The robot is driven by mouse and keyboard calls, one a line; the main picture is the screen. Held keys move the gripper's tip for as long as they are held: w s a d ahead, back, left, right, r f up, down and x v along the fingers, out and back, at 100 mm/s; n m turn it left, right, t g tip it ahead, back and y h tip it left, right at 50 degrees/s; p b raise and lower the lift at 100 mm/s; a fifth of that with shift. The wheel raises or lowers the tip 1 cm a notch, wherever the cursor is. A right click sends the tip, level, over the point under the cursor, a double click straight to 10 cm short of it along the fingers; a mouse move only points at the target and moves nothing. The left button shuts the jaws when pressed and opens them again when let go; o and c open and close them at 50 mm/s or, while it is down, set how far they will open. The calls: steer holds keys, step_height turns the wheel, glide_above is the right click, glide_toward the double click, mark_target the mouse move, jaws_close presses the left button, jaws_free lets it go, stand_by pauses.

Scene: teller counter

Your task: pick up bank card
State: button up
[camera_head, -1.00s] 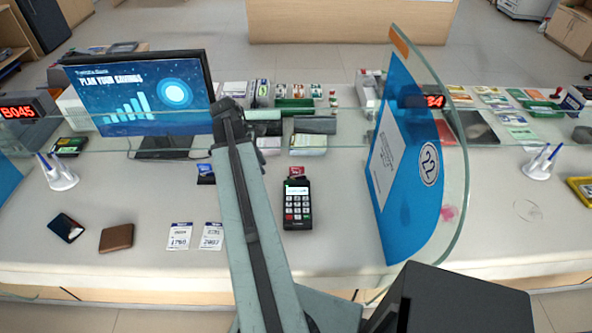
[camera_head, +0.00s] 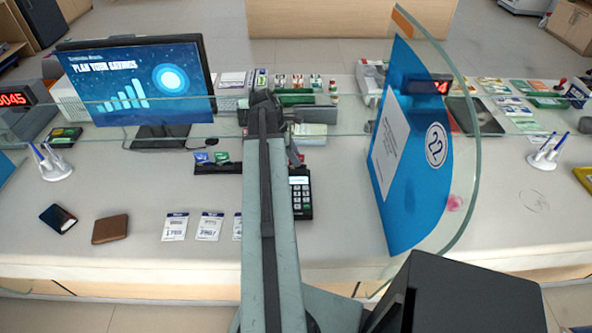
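A card terminal (camera_head: 301,198) with a keypad stands on the counter behind the glass screen, just right of my arm, which covers its left side. Something small and dark reddish shows at its top end; I cannot tell whether this is a card in it. Left of my arm, a blue card (camera_head: 201,158) and a green card (camera_head: 221,157) stand in a low black holder (camera_head: 233,168). My arm reaches up the middle of the picture over the counter. My gripper is hidden behind the arm, so its opening and any contact cannot be seen.
A clear glass screen (camera_head: 350,133) crosses the counter (camera_head: 330,235). A blue divider (camera_head: 405,170) marked 22 stands right. A monitor (camera_head: 135,80) stands left. A brown wallet (camera_head: 110,229), a dark folder (camera_head: 58,218) and white number slips (camera_head: 175,227) lie at the front left.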

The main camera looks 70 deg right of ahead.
steer(key=shift+b+x, duration=0.35)
steer(key=shift+x, duration=0.65)
steer(key=shift+r, duration=0.1)
steer(key=shift+a, duration=0.1)
jaws_close()
step_height(320, 180, up, 10)
steer(key=p, duration=1)
step_height(320, 180, up, 5)
steer(key=p, duration=0.5)
steer(key=shift+f, duration=0.25)
